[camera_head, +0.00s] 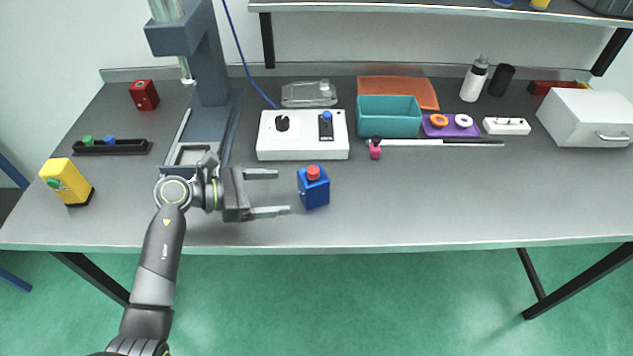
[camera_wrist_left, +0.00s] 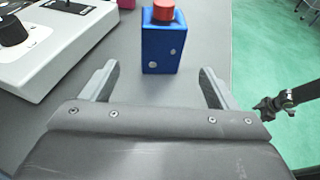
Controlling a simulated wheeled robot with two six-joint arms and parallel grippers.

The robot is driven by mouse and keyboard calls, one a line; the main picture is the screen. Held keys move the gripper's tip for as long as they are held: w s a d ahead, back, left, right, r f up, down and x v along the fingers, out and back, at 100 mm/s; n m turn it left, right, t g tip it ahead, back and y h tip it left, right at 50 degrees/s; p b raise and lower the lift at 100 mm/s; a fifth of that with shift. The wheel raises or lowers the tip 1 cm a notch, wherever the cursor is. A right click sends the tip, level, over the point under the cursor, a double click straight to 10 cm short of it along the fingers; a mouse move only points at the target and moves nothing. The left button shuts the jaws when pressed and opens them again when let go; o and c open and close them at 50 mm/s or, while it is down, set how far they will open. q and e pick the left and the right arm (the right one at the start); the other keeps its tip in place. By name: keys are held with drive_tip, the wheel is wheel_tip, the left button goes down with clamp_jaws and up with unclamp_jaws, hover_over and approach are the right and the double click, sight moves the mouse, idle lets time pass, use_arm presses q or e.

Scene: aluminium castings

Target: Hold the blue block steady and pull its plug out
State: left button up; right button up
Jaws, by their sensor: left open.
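The blue block (camera_head: 314,190) stands upright on the grey table, with a red plug (camera_head: 313,172) in its top. My left gripper (camera_head: 277,192) is open and empty, to the left of the block, its fingers pointing towards it. In the left wrist view the block (camera_wrist_left: 162,50) and its red plug (camera_wrist_left: 163,10) lie ahead of the fingertips, between their lines. The left gripper (camera_wrist_left: 158,80) is apart from the block in that view. The plug's lower part is hidden inside the block.
A white control box (camera_head: 302,148) stands just behind the block. A teal bin (camera_head: 388,112) and a rod with a pink end (camera_head: 420,142) lie to the back right. A yellow block (camera_head: 66,183) is far left. The table's front right (camera_head: 480,200) is clear.

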sight(301, 191)
use_arm(q)
drive_tip(key=x, duration=0.2)
drive_tip(key=shift+w+d+f, duration=0.1)
drive_tip(key=shift+w+d, duration=0.05)
drive_tip(key=shift+d, duration=0.15)
drive_tip(key=b+x, duration=0.2)
drive_tip(key=x, duration=0.2)
drive_tip(key=shift+d+f, duration=0.2)
drive_tip(key=shift+d, duration=0.1)
drive_tip(key=shift+w+d+f+b, duration=0.1)
drive_tip(key=shift+w+d+b, duration=0.2)
drive_tip(key=shift+d+b, duration=0.25)
use_arm(e)
wheel_tip(301, 191, down, 3)
drive_tip(key=shift+s+f, duration=0.1)
drive_tip(key=shift+s, duration=0.05)
